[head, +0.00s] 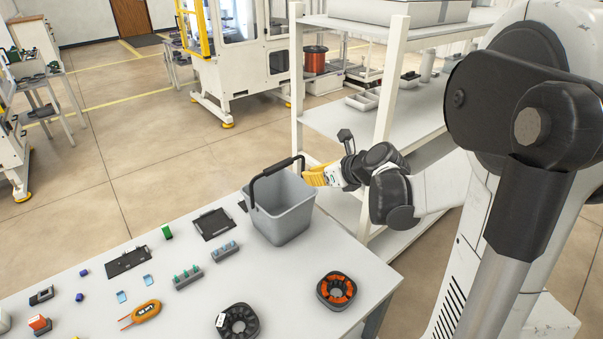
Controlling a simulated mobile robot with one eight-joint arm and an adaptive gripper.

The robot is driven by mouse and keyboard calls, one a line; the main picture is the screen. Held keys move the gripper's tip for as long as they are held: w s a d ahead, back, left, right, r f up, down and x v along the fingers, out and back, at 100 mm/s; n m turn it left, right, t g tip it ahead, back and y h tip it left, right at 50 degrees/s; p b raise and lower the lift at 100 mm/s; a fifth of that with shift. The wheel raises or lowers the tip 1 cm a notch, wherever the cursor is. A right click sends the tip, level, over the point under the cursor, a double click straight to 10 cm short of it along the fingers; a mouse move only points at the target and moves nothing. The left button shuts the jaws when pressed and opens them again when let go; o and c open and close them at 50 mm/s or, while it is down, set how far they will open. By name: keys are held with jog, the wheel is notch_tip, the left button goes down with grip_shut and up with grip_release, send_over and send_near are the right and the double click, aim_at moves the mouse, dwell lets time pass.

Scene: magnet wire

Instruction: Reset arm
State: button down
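My arm (425,190) reaches left from the right side of the view, above the right edge of the table.
A white shelf rack (391,80) stands close behind the arm. Open floor lies at upper left.

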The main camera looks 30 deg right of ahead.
jog(key=shift+s+d+r, duration=0.1)
jog(key=shift+s+r, duration=0.2)
jog(key=s+a+r+n+g, duration=0.2)
jog(key=s+a+n, duration=0.6)
jog(key=a+n, duration=0.45)
jog(key=s+a+n+g+h, duration=0.1)
jog(key=s+a+n+h, duration=0.1)
jog(key=s+n, duration=1.1)
jog(key=a+n, duration=0.1)
jog(key=n, duration=0.6)
jog(key=shift+s+g+h, duration=0.25)
jog(key=shift+g+h, duration=0.15)
